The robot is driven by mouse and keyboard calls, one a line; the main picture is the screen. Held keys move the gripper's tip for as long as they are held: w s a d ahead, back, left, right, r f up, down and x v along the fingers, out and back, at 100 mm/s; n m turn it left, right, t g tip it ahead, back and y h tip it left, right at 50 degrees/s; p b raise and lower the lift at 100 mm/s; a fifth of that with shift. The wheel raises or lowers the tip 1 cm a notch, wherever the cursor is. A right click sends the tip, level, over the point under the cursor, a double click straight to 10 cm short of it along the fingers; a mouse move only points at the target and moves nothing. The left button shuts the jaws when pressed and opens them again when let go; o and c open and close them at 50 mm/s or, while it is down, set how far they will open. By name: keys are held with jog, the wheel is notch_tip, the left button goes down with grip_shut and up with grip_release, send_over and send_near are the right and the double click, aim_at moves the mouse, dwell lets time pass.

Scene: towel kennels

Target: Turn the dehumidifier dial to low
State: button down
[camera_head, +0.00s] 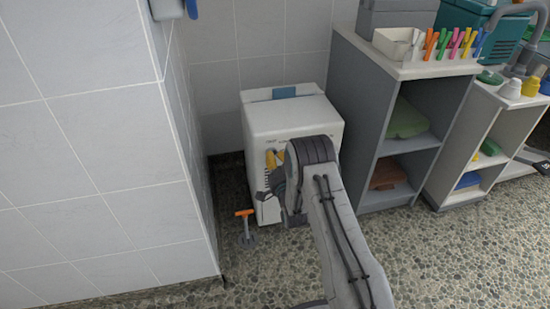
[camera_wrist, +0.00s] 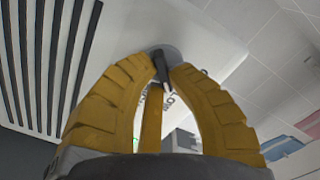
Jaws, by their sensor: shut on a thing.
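The dehumidifier (camera_head: 295,114) is a white box standing on the floor against the tiled wall. In the wrist view its white front panel (camera_wrist: 215,50) fills the upper part. The dial (camera_wrist: 162,56) is a grey disc with a dark raised bar. My gripper (camera_wrist: 163,72) has yellow fingers closed around the dark bar from both sides. In the head view my gripper (camera_head: 273,160) is at the front of the dehumidifier, and my arm hides much of that front.
A grey shelf unit (camera_head: 372,110) stands close to the right of the dehumidifier, with green and brown towels inside. A tiled wall block (camera_head: 95,150) is on the left. A small orange-handled tool (camera_head: 245,213) stands on the pebbled floor. Dark vent slats (camera_wrist: 45,60) lie left of the dial.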

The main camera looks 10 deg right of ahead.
jog(key=shift+a, duration=0.15)
jog(key=c, duration=1.2)
grip_release()
jog(key=shift+s, duration=0.1)
jog(key=s, duration=1.1)
jog(key=shift+s, duration=0.4)
